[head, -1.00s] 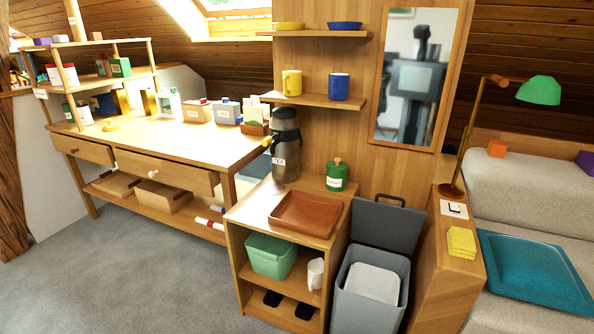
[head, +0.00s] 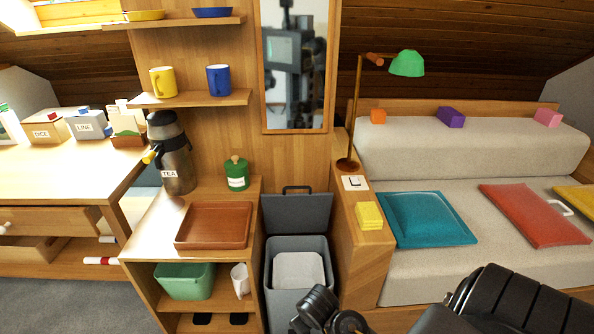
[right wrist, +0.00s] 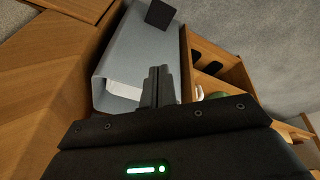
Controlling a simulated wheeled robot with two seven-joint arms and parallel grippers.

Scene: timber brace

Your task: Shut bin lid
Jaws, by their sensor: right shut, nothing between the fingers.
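The grey bin (head: 270,275) stands between the low wooden shelf unit and the sofa's wooden end panel. Its grey lid (head: 297,213) is open, standing upright at the back of the bin, with a dark handle on its top edge. A pale grey-white shape shows inside the bin's opening. In the right wrist view the bin (right wrist: 145,45) lies just beyond my right gripper (right wrist: 158,70). The gripper's fingers are together and empty; they overlap the bin in the picture, and I cannot tell if they touch it. My left gripper is out of view.
The low shelf unit (head: 135,255), with a brown tray (head: 214,226) on top, stands left of the bin. The wooden end panel (head: 360,255) rises close on the right, with yellow pads (head: 369,216) and a lamp (head: 349,165). A teal cushion (head: 425,218) lies on the sofa.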

